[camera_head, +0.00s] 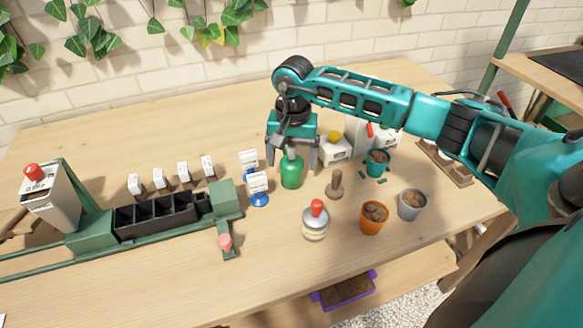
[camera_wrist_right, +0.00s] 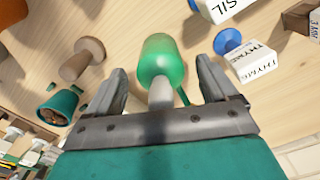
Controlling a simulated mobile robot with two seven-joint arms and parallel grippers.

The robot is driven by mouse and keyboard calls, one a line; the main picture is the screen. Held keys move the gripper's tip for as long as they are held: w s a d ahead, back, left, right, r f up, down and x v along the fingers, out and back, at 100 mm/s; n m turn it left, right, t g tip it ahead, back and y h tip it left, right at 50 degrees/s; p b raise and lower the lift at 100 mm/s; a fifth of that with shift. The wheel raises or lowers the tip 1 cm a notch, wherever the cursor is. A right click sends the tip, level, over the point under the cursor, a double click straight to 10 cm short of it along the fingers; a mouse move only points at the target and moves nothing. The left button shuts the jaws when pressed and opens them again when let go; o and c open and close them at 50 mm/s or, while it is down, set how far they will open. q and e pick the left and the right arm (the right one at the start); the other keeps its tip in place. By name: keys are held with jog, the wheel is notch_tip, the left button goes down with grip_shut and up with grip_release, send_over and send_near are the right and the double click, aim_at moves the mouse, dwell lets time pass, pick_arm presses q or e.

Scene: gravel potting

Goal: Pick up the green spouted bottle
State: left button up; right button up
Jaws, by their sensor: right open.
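The green spouted bottle (camera_head: 292,172) stands upright on the wooden table in the head view. My right gripper (camera_head: 292,165) is above and around it, with one finger on each side. In the right wrist view the bottle (camera_wrist_right: 158,62) shows between the two open fingers of the gripper (camera_wrist_right: 160,85), with visible gaps to both. A pale grey part at the bottle's top lies close to the gripper's palm. My left gripper does not show in either view.
A brown wooden tamper (camera_head: 336,186) stands right of the bottle, and blue-footed label stands (camera_head: 258,188) stand close on its left.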

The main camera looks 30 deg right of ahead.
jog(key=c, duration=1.3)
jog(key=shift+r, duration=0.15)
notch_tip(320, 180, up, 20)
jog(key=shift+f, duration=0.1)
